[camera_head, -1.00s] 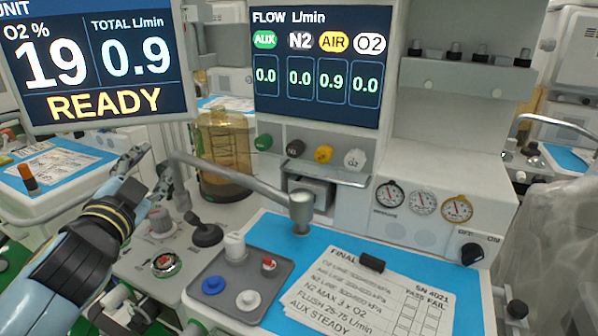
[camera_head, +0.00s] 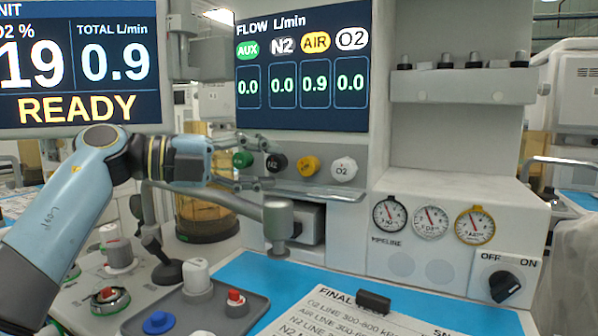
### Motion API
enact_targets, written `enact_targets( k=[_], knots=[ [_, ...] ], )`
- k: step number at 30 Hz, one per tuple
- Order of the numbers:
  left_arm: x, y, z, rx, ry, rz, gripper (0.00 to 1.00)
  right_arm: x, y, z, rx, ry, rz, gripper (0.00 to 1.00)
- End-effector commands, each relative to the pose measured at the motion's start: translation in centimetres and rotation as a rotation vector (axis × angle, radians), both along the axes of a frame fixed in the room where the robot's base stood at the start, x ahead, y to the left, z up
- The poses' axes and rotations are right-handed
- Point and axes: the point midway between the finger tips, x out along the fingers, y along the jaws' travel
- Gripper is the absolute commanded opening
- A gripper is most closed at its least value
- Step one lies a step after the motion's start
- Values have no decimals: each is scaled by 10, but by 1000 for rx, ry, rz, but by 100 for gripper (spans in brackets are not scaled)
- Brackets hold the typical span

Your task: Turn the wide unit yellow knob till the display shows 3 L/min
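The yellow knob (camera_head: 308,167) sits on the wide unit's front, between the black N2 knob (camera_head: 276,163) and the white O2 knob (camera_head: 343,169). The flow display (camera_head: 303,75) above reads 0.9 under the yellow AIR label and 0.0 under AUX, N2 and O2. My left gripper (camera_head: 268,168) comes in from the left with its fingers apart, one above and one below the black knob in the picture. It is left of the yellow knob, and I see no contact with it. I cannot tell its depth to the panel. My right gripper is not in view.
A green knob (camera_head: 242,159) is behind the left fingers. A grey swivel arm with a round end (camera_head: 278,222) stands below the knobs. A second screen (camera_head: 80,65) shows 19, 0.9 and READY. Gauges (camera_head: 431,221) and an OFF/ON switch (camera_head: 505,286) are at right.

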Motion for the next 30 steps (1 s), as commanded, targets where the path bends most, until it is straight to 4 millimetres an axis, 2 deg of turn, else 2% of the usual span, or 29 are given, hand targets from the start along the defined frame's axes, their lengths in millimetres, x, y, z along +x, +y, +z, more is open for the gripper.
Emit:
enact_targets(
  k=[3, 9, 14, 21, 30],
  knots=[
    [9, -24, -3, -6, 1, -2, 40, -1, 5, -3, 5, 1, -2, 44],
    [20, -49, -7, -2, 0, -1, 40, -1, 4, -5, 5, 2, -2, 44],
    [23, -57, -7, -2, -1, 0, 40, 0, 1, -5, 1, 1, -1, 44],
    [24, -57, -7, -1, 0, 0, 40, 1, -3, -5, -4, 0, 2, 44],
    [24, -57, -8, -1, 0, 0, 1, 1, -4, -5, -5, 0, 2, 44]
  ],
)
